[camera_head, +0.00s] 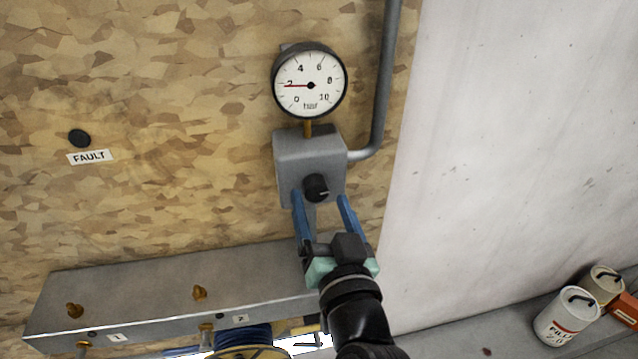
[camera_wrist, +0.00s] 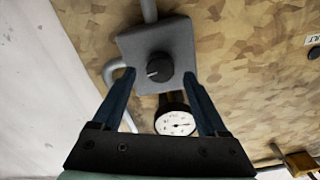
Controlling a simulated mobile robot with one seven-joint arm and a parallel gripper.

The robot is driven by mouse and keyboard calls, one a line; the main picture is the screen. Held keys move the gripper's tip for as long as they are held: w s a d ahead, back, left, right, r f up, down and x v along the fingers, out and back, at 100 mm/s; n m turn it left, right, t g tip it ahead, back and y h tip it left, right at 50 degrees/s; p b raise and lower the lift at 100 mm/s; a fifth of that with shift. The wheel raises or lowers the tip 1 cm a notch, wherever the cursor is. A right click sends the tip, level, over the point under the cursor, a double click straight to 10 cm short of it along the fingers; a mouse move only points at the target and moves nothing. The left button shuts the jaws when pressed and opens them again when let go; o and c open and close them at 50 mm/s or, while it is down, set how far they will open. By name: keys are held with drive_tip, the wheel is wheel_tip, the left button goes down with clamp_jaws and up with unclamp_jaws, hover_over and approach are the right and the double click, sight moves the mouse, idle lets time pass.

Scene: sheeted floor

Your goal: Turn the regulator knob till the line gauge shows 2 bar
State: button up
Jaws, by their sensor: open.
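The line gauge (camera_head: 310,81) is a round white dial marked in bar, mounted above the regulator; its red needle points left, at about the 2 mark. The regulator (camera_head: 295,150) is a grey box on the wall with a black knob (camera_head: 316,187) on its front. The knob has a light index line. My gripper (camera_head: 320,196) is open, its two blue fingers on either side of the knob and apart from it. In the wrist view the knob (camera_wrist: 160,67) sits between and beyond the fingertips, with the gauge (camera_wrist: 175,120) partly behind my gripper.
A grey pipe (camera_head: 385,80) runs from the regulator's right side upward. A grey manifold box (camera_head: 170,290) with brass fittings stands lower left. A black round lamp (camera_head: 79,138) sits above a FAULT label (camera_head: 89,157).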

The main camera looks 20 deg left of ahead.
sight(316, 189)
drive_tip(key=shift+x, duration=1.35)
drive_tip(key=shift+c, duration=0.2)
clamp_jaws()
